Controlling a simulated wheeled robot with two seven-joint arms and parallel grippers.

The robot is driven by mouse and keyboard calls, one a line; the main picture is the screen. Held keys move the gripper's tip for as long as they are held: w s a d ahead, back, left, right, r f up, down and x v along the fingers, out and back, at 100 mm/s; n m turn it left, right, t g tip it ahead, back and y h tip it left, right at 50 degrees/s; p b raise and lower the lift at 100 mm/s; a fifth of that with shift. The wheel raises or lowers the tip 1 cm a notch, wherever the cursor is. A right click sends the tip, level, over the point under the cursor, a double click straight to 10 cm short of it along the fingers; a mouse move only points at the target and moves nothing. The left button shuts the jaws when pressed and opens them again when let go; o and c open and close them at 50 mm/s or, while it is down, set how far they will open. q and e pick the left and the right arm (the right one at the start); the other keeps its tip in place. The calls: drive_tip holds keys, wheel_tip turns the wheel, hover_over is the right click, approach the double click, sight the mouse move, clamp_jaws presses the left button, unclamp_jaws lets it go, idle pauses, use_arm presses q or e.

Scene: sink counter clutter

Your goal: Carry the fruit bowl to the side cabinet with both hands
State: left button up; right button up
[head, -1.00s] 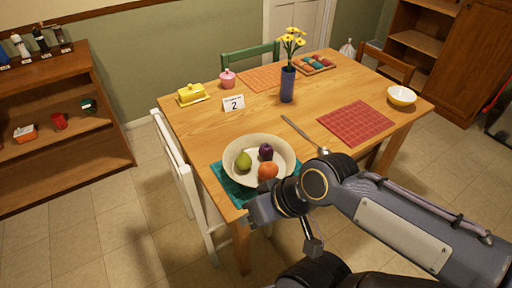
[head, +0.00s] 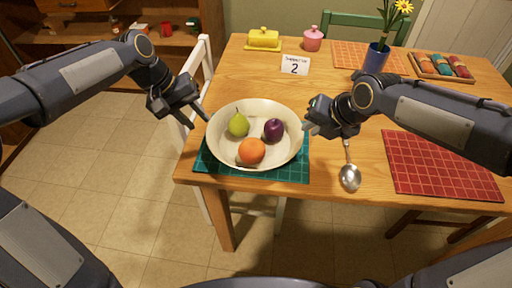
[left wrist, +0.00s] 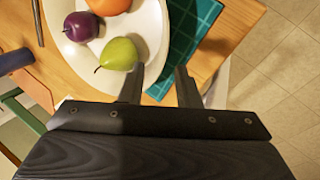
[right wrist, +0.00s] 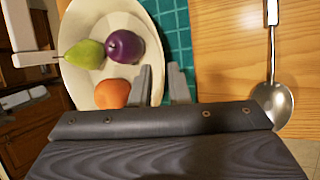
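The cream fruit bowl (head: 222,150) stands on a teal placemat (head: 290,172) at the table's near left corner. It holds a green pear (head: 238,125), a purple plum (head: 273,129) and an orange (head: 251,151). My left gripper (head: 198,116) is open and empty beside the bowl's left rim; the left wrist view shows its parted fingers (left wrist: 160,87) near the rim. My right gripper (head: 308,127) is open and empty beside the right rim; its fingers show parted in the right wrist view (right wrist: 160,84). I cannot tell whether any finger touches the bowl.
A wooden shelf cabinet (head: 95,42) with small items stands at the upper left, beyond a white chair (head: 190,85). A spoon (head: 350,177) and red placemat (head: 440,165) lie right of the bowl. A number card (head: 295,65), butter dish (head: 263,40) and blue vase (head: 376,58) stand farther back.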

sight(209, 132)
drive_tip(key=shift+w+a+n, duration=0.2)
drive_tip(key=shift+n, duration=0.2)
use_arm(q)
drive_tip(key=shift+w+f, duration=0.15)
drive_tip(key=shift+d+f, duration=0.1)
use_arm(e)
drive_tip(key=shift+f, duration=0.15)
